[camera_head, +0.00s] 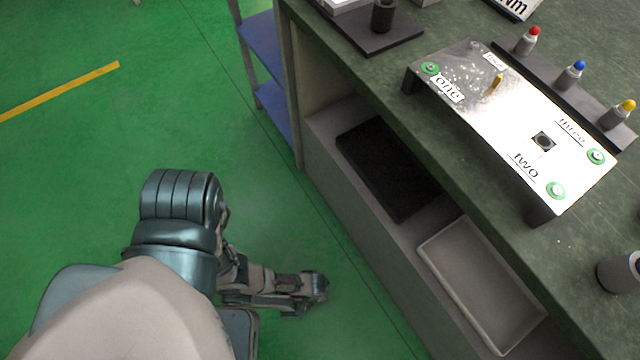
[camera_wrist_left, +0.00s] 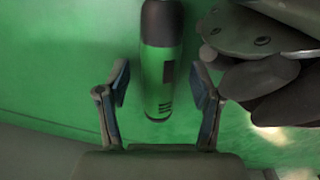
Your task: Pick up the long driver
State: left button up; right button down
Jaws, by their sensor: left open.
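My left gripper (camera_head: 316,288) is low over the green floor, left of the bench, in the head view. In the left wrist view the left gripper (camera_wrist_left: 161,84) has its two fingers spread apart. A cylinder (camera_wrist_left: 158,65) with a dark upper part, a green body, a dark rectangle and short stripes shows in the gap between them. I cannot tell whether it is the long driver or how far beyond the fingers it is. It does not appear gripped. No long driver can be made out in the head view. My right gripper is out of view.
The bench (camera_head: 455,170) carries a raised white plate (camera_head: 500,120), several colour-tipped holders (camera_head: 570,75) and a grey cylinder (camera_head: 622,271). Its lower shelf holds a black mat (camera_head: 387,167) and a pale tray (camera_head: 480,285). The floor (camera_head: 90,150) at left is clear.

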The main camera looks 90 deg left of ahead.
pick_arm(q)
grip_shut()
jog(key=shift+r, duration=0.1)
